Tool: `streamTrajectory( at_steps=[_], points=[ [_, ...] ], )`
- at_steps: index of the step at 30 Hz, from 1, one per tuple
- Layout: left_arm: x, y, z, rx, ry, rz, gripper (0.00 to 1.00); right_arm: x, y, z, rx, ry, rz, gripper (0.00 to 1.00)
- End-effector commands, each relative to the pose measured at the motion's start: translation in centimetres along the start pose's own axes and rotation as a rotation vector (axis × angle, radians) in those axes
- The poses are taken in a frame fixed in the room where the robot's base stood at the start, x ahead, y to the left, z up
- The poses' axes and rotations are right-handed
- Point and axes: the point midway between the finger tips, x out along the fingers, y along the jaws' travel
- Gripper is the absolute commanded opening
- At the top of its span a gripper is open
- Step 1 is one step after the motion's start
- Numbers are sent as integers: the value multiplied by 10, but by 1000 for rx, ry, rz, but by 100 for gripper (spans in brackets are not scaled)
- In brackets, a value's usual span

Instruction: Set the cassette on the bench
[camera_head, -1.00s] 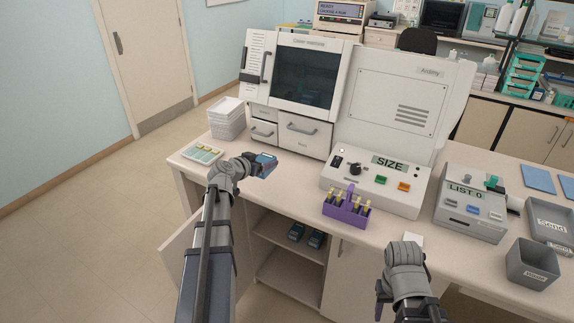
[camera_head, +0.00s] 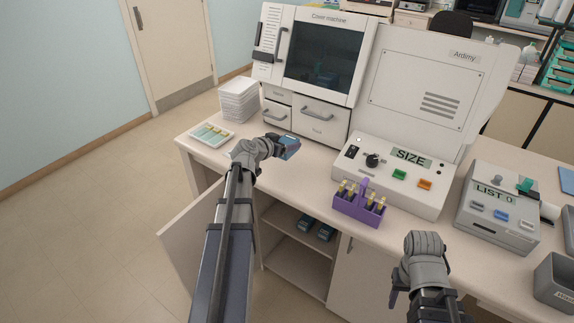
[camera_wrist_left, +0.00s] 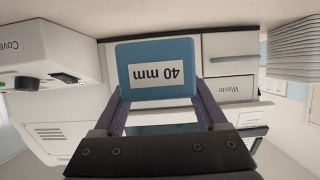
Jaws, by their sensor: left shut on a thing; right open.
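A blue cassette (camera_wrist_left: 155,53) with a white "40 mm" label is between the fingers of my left gripper (camera_wrist_left: 160,95) in the left wrist view. In the head view, my left gripper (camera_head: 277,143) is shut on the cassette (camera_head: 289,149), over the bench (camera_head: 300,172) in front of the drawers. I cannot tell whether the cassette touches the bench top. My right gripper (camera_head: 396,285) is low at the front of the bench, with its fingertips partly hidden; nothing shows in it.
The cover machine (camera_head: 322,58) stands behind the left gripper. A purple vial rack (camera_head: 358,207) and the SIZE panel (camera_head: 395,178) are to the right. A slide tray (camera_head: 211,135) and stacked white trays (camera_head: 239,102) are to the left. Cabinet doors below stand open, with dark cassettes (camera_head: 316,229) inside.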

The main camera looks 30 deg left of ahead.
Motion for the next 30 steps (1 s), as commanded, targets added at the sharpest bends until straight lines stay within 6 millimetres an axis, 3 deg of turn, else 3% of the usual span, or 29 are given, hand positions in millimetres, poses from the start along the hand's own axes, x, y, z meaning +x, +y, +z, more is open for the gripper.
streamTrajectory(
  at_steps=[1,3,11,21,30],
  points=[
    [6,0,16,0,0,0,5,17,-2,-1,0,0,0,50],
    [10,0,23,0,0,0,5,25,-2,-2,0,0,0,50],
    [11,0,26,0,0,0,5,28,-3,-2,0,0,0,50],
    [25,0,60,0,0,0,5,64,-6,-4,0,0,0,50],
    [24,0,59,0,0,0,5,64,-6,-4,0,0,0,50]
  ],
)
